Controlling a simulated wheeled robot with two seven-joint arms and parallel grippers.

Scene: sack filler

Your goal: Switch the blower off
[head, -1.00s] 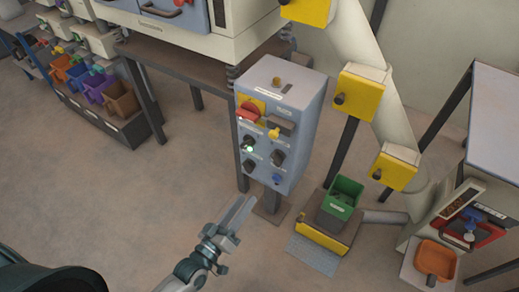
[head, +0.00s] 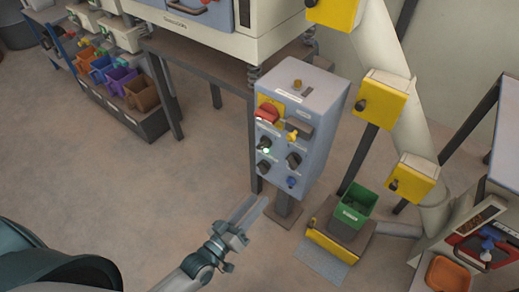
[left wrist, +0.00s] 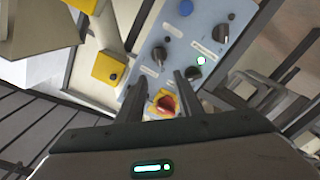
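A grey-blue control box (head: 318,125) stands on a post in the middle of the head view. The labels are too small to read, so I cannot tell which control is the blower's. My left gripper (head: 255,203) is open and empty, below and in front of the box, apart from it. My right gripper is not shown.
A machine on a dark-legged table stands behind the box. A green bin (head: 352,203) sits on a yellow-fronted base to its right, beside a pale pipe with yellow boxes. Coloured bins stand at upper left. The floor in front is clear.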

